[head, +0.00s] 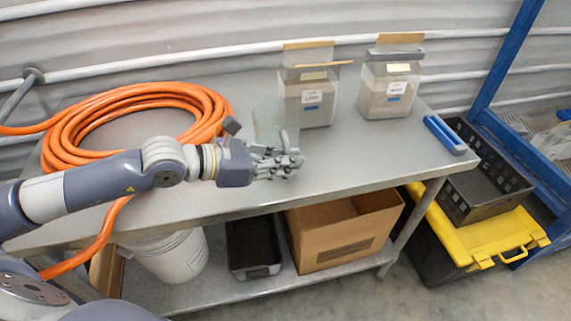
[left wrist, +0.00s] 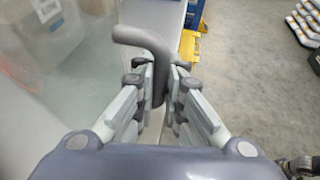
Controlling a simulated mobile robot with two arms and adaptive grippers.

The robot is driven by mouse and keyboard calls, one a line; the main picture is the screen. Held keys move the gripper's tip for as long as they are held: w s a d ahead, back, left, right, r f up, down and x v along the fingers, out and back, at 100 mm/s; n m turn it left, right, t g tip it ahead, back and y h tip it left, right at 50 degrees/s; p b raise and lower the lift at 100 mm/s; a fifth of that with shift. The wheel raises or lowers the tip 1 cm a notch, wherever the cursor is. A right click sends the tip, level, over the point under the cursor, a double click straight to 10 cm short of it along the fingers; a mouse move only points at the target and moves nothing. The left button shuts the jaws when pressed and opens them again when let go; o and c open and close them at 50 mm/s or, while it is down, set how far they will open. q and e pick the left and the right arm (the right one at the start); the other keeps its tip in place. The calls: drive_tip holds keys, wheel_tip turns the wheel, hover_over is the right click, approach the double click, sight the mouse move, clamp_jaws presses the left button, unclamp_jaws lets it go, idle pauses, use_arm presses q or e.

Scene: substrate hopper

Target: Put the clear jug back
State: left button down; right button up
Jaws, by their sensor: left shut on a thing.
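The clear jug (head: 266,120) is a see-through vessel over the grey table, in front of the left bin. It is faint, and I cannot tell whether its base touches the table. My left gripper (head: 290,161) is at its front side. In the left wrist view the fingers (left wrist: 160,95) are closed on the jug's grey handle (left wrist: 146,39), and the clear wall (left wrist: 95,75) fills the left side. A dark jointed part at the lower right corner of that view may be my right gripper (left wrist: 298,166), mostly cut off.
Two clear bins with tan contents, left (head: 308,104) and right (head: 388,92), stand at the table's (head: 340,165) back. A blue tool (head: 445,135) lies at the right edge. A coiled orange hose (head: 85,125) covers the left. The front middle is bare.

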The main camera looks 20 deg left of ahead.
use_arm(q)
drive_tip(key=shift+w+a, duration=0.35)
drive_tip(key=shift+w, duration=0.4)
wheel_tip(320, 180, down, 3)
drive_tip(key=shift+p, duration=0.55)
drive_tip(key=shift+f, duration=0.4)
drive_tip(key=shift+f, duration=0.15)
drive_tip(key=c, duration=1.7)
unclamp_jaws()
